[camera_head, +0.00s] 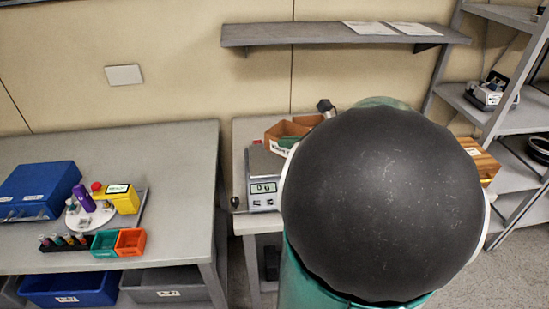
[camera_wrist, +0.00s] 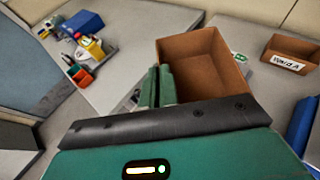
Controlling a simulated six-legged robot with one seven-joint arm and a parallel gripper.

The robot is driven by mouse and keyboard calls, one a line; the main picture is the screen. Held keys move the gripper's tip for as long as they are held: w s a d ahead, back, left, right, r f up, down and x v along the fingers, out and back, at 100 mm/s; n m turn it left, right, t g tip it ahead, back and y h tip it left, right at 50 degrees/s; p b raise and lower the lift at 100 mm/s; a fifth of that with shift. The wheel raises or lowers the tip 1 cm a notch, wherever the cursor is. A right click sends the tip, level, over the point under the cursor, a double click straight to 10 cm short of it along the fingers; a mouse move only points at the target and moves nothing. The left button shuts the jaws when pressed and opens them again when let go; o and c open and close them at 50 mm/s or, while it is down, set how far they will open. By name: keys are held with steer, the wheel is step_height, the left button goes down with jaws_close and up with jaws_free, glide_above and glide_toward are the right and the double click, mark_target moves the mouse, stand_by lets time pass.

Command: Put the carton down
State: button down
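A brown open-topped carton (camera_wrist: 205,62) is just beyond my gripper in the wrist view. Its inside looks empty. My gripper (camera_wrist: 159,86) has its two green fingers close together on either side of the carton's near left wall, and they appear to pinch it. The carton's underside is hidden, so I cannot tell whether it touches the surface below. In the head view my dark arm joint hides the gripper and most of the area around it.
A labelled brown carton (camera_wrist: 290,52) stands on the right. A scale (camera_head: 264,188) with a lit display stands left of my arm. The left table (camera_head: 160,155) holds a blue case (camera_head: 38,190), a yellow container (camera_head: 122,198) and small bins. A shelf (camera_head: 300,34) hangs above.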

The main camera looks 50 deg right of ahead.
steer(key=w+d+f, duration=0.1)
steer(key=w, duration=0.1)
steer(key=w+d+f, duration=0.1)
steer(key=w, duration=0.1)
steer(key=w+d+f, duration=0.1)
steer(key=w, duration=0.2)
steer(key=shift+d+f, duration=0.2)
steer(key=shift+f, duration=0.05)
steer(key=w+f, duration=0.1)
steer(key=f, duration=0.1)
steer(key=w+d+f, duration=0.1)
steer(key=w+f, duration=0.1)
steer(key=w+d+f, duration=0.1)
steer(key=f, duration=0.1)
steer(key=shift+w+d, duration=0.2)
steer(key=shift+w, duration=0.2)
steer(key=shift+f, duration=1.6)
steer(key=shift+f, duration=0.1)
steer(key=c, duration=1.7)
jaws_free()
